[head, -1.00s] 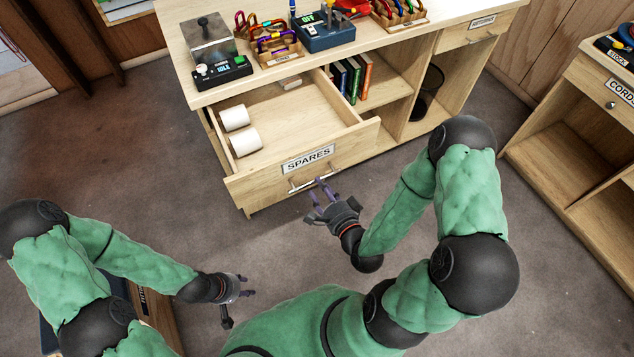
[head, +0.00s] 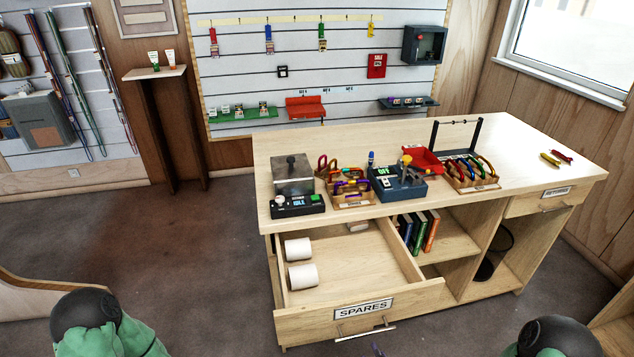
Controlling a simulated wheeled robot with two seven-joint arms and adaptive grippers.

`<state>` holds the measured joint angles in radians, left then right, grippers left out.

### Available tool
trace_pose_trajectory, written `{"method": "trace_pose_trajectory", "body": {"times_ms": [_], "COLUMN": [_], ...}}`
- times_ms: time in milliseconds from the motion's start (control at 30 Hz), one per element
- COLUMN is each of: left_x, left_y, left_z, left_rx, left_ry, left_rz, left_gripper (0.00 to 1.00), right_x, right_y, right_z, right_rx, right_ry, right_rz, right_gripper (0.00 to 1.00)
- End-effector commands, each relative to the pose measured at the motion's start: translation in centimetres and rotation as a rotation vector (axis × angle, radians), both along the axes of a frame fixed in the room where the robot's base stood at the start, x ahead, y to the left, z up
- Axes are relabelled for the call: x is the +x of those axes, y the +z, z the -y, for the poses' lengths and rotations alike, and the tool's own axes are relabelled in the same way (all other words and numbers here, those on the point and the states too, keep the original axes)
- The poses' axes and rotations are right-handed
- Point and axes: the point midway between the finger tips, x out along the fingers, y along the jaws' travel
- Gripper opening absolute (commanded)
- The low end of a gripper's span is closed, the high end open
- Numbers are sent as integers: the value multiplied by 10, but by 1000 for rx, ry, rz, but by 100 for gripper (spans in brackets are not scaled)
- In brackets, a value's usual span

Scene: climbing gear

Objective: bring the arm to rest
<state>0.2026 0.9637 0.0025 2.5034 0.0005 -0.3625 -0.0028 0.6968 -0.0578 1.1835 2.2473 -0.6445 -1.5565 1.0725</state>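The drawer labelled SPARES (head: 345,268) stands pulled out of the wooden workbench (head: 520,190). Two white rolls (head: 300,276) lie at its left side, and a small pale item (head: 357,227) lies at its back. The drawer's bar handle (head: 365,332) shows at the bottom. My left gripper is below the picture; only green and black arm parts show.
The benchtop holds a device reading IDLE (head: 297,205), a blue device (head: 398,185), racks of carabiners (head: 470,175) and a red tray (head: 424,160). Books (head: 418,232) stand in the open shelf. A wooden edge (head: 40,300) rises at lower left. Grey floor is free left of the bench.

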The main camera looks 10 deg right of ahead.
Motion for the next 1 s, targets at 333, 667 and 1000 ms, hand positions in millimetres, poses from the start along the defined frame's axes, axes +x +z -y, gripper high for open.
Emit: {"method": "trace_pose_trajectory", "body": {"times_ms": [333,667,1000], "left_x": [0,0,0], "left_y": [6,14,21], "left_z": [0,0,0], "left_rx": [0,0,0], "left_ry": [0,0,0], "left_rz": [0,0,0], "left_gripper": [40,40,40], "right_x": [14,2,-46], "right_y": [-47,-122,-169], "right_z": [-16,-54,-100], "right_rx": [-198,-487,-659], "right_ry": [176,572,1049], "right_rz": [-238,-582,-814], "right_gripper": [43,43,43]}}
